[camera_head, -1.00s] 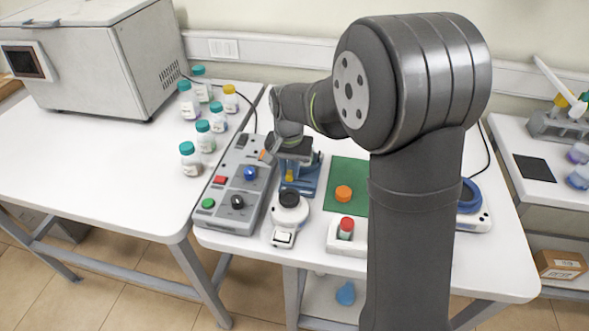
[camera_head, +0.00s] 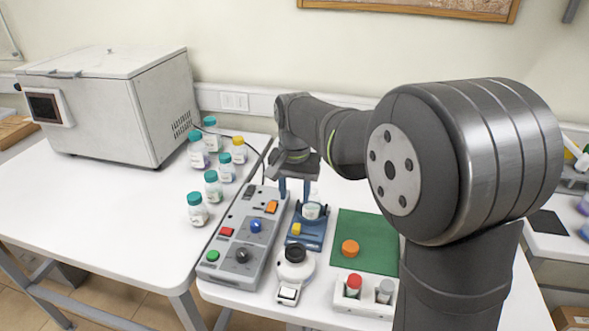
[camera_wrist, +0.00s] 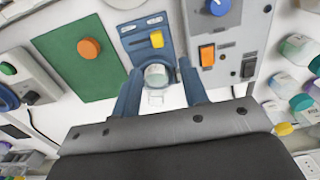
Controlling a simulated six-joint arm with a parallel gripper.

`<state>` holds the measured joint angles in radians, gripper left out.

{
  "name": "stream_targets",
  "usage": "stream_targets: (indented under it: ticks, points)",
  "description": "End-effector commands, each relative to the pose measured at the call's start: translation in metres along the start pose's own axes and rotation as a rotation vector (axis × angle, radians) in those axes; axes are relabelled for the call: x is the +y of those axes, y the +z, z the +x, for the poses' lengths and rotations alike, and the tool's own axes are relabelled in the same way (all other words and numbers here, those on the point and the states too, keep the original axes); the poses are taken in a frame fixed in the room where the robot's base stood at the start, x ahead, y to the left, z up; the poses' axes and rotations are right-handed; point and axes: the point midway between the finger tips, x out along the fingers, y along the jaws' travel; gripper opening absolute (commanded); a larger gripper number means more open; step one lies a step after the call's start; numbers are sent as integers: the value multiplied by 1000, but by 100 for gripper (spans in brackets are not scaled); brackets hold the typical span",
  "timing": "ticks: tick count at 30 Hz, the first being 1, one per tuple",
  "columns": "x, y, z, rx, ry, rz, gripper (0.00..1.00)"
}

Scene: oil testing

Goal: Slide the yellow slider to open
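The yellow slider (camera_head: 296,229) is a small block on the front left part of a blue device (camera_head: 318,239). My gripper (camera_head: 295,190) is above and behind the device, pointing down. In the wrist view its two blue fingers (camera_wrist: 160,70) are spread apart, with the cup seen between them. They appear to hold nothing and look clear of the slider.
A grey control box (camera_head: 243,238) with coloured buttons stands close on the left. A green mat (camera_head: 375,233) with an orange knob (camera_head: 350,248) is on the right. A black-topped white instrument (camera_head: 296,267) is in front. Several capped bottles (camera_head: 212,186) stand farther left.

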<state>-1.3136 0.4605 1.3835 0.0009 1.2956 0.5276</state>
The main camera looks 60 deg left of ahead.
Motion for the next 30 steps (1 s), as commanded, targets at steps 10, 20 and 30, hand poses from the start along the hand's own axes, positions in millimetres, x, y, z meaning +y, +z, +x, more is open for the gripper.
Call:
stream_targets:
  ticks: [10,20,30]
  points:
    - [-1,0,-62,2,-2,0,40]
    - [0,0,-70,0,-1,0,40]
    - [0,0,-70,0,-1,0,40]
